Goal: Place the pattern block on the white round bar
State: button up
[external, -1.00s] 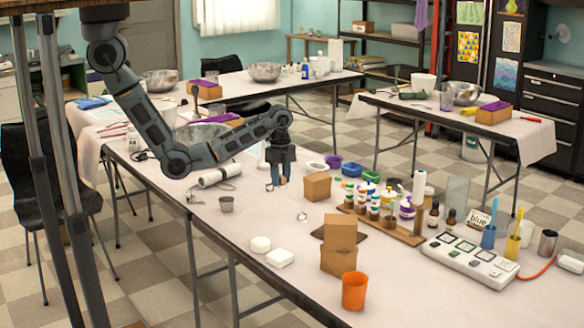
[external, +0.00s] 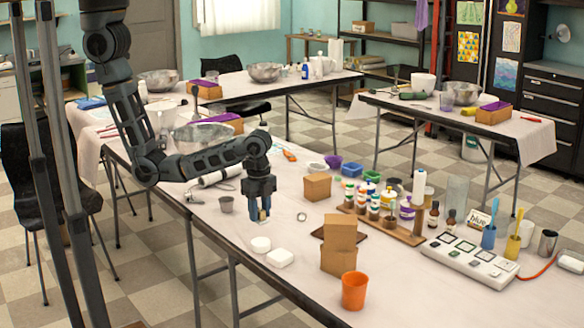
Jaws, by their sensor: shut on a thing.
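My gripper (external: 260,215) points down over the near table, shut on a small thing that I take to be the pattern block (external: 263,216). Only a pale bit of it shows between the fingers, and its shape cannot be made out. The white round bar (external: 261,244) lies on the table just below the fingertips in the picture, apart from them. A white square bar (external: 281,257) lies to its right, close beside it.
A grey cup (external: 226,204) stands left of my gripper, and a small metal ring (external: 301,216) lies to the right. Stacked brown boxes (external: 339,245) and an orange cup (external: 354,291) stand further right. The table's front edge runs close to the white bars.

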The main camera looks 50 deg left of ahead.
aim_at(261, 242)
jog(key=shift+f, duration=3.35)
jog(key=shift+f, duration=0.1)
